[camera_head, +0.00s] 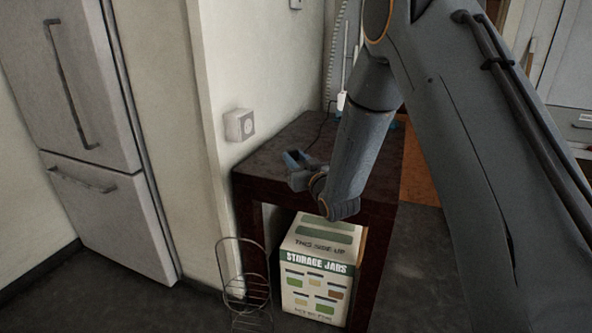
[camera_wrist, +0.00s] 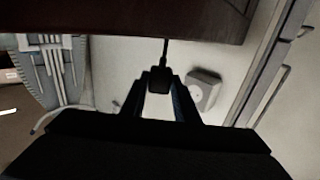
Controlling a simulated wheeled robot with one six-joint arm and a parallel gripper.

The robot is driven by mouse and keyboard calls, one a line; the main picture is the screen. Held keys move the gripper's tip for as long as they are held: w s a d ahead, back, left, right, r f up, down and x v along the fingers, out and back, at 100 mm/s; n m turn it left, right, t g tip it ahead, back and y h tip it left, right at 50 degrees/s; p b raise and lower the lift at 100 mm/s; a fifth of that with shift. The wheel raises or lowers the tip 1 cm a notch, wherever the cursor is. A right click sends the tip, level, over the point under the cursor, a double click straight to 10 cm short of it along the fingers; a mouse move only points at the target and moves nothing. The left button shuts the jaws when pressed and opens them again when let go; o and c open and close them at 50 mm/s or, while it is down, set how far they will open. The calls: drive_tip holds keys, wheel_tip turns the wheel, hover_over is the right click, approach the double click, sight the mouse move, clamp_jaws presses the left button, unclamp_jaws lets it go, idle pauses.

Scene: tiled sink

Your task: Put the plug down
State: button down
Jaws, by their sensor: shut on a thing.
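The plug (camera_wrist: 160,78) is small and dark, with a thin dark cord running from it toward the table. In the wrist view it sits between the fingertips of my gripper (camera_wrist: 161,87), which is shut on it. In the head view my gripper (camera_head: 297,158) is over the left part of the dark brown table (camera_head: 270,152). The plug itself is hard to make out there. I cannot tell how high it is above the tabletop. The table's dark surface also shows along the top of the wrist view (camera_wrist: 120,14).
A wall socket (camera_head: 240,124) is left of the table; it also shows in the wrist view (camera_wrist: 203,89). A storage jars box (camera_head: 316,279) stands below the table, with a wire rack (camera_head: 248,281) to its left. A fridge (camera_head: 75,95) stands at the left. The tabletop's left part looks clear.

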drive_tip(key=shift+f, duration=1.7)
drive_tip(key=shift+f, duration=0.1)
drive_tip(key=shift+f+b, duration=0.45)
drive_tip(key=c, duration=1.4)
unclamp_jaws()
drive_tip(key=shift+d+f, duration=0.1)
drive_tip(key=shift+f, duration=0.05)
